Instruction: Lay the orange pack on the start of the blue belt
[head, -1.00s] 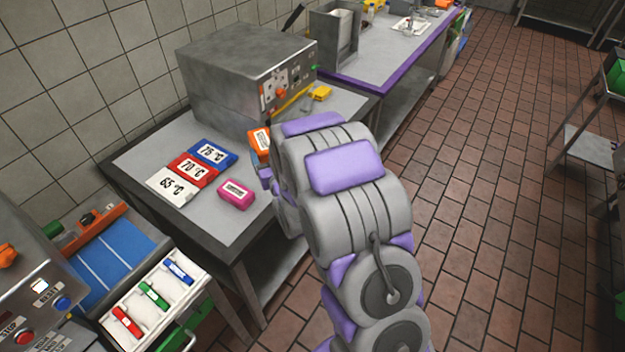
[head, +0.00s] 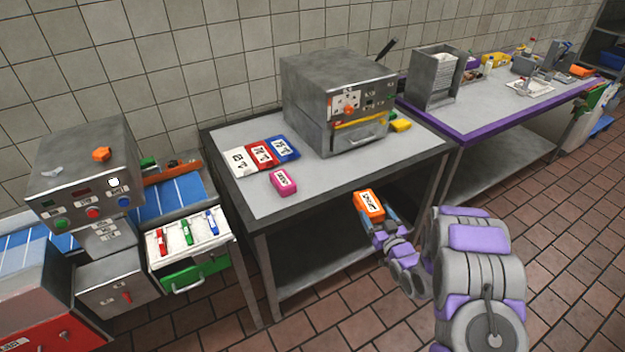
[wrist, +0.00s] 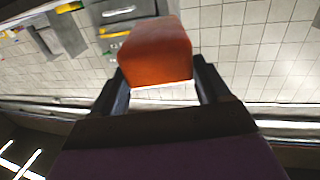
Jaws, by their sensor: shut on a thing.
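The orange pack (head: 369,205) with a white label is held in my gripper (head: 378,222), off the front edge of the grey table. In the wrist view the orange pack (wrist: 157,52) sits between the two dark fingers of my gripper (wrist: 160,85). The blue belt (head: 172,197) with white stripes is at the left, running behind and under a grey machine box; another stretch of it (head: 35,250) shows further left. My gripper is well to the right of the belt.
The floor in front is clear.

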